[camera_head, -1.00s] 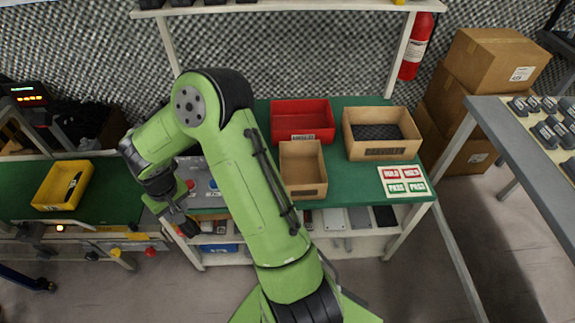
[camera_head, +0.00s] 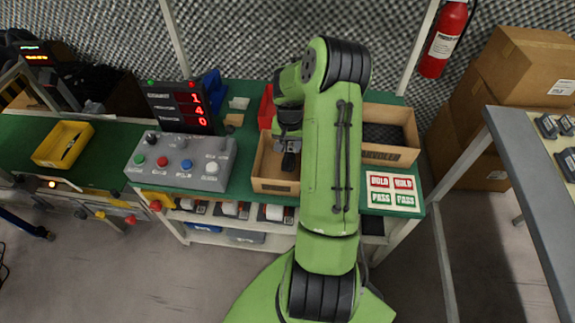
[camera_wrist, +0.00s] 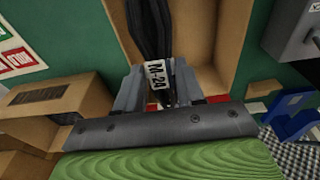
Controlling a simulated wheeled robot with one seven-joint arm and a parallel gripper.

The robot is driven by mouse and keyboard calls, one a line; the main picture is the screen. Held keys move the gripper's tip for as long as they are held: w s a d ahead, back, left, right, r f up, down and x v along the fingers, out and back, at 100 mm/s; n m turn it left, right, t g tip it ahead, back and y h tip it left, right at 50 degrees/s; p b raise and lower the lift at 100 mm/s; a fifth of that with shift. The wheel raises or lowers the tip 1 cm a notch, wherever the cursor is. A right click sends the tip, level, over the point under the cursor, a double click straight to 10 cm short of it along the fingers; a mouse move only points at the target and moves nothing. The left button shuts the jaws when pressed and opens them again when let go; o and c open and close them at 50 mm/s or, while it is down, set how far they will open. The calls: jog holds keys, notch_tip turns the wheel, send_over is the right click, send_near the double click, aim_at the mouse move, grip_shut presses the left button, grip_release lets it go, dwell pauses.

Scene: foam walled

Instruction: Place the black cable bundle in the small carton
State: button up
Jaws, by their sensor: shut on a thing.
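My gripper (camera_head: 290,146) is shut on the black cable bundle (camera_wrist: 152,28), which carries a white "M-24" tag (camera_wrist: 157,75). In the wrist view the bundle sits between the two grey fingers (camera_wrist: 152,92) and extends away from them. In the head view the gripper and bundle (camera_head: 288,162) are over the small carton (camera_head: 274,186), an open brown box on the green bench. The carton also shows beneath the bundle in the wrist view (camera_wrist: 219,30). My arm hides the carton's right side. I cannot tell whether the bundle touches the carton.
A larger carton (camera_head: 388,155) with dark foam stands right of the small one. A red bin (camera_head: 266,108) is behind it, mostly hidden. A button panel (camera_head: 183,162) and a red-digit display (camera_head: 180,107) stand to the left. A sheet of hold/pass labels (camera_head: 393,192) lies front right.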

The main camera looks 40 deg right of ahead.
notch_tip(320, 180, down, 9)
jog(key=b, duration=0.2)
jog(key=shift+a+b, duration=0.1)
jog(key=shift+b, duration=0.2)
jog(key=shift+r, duration=0.1)
jog(key=o, duration=0.9)
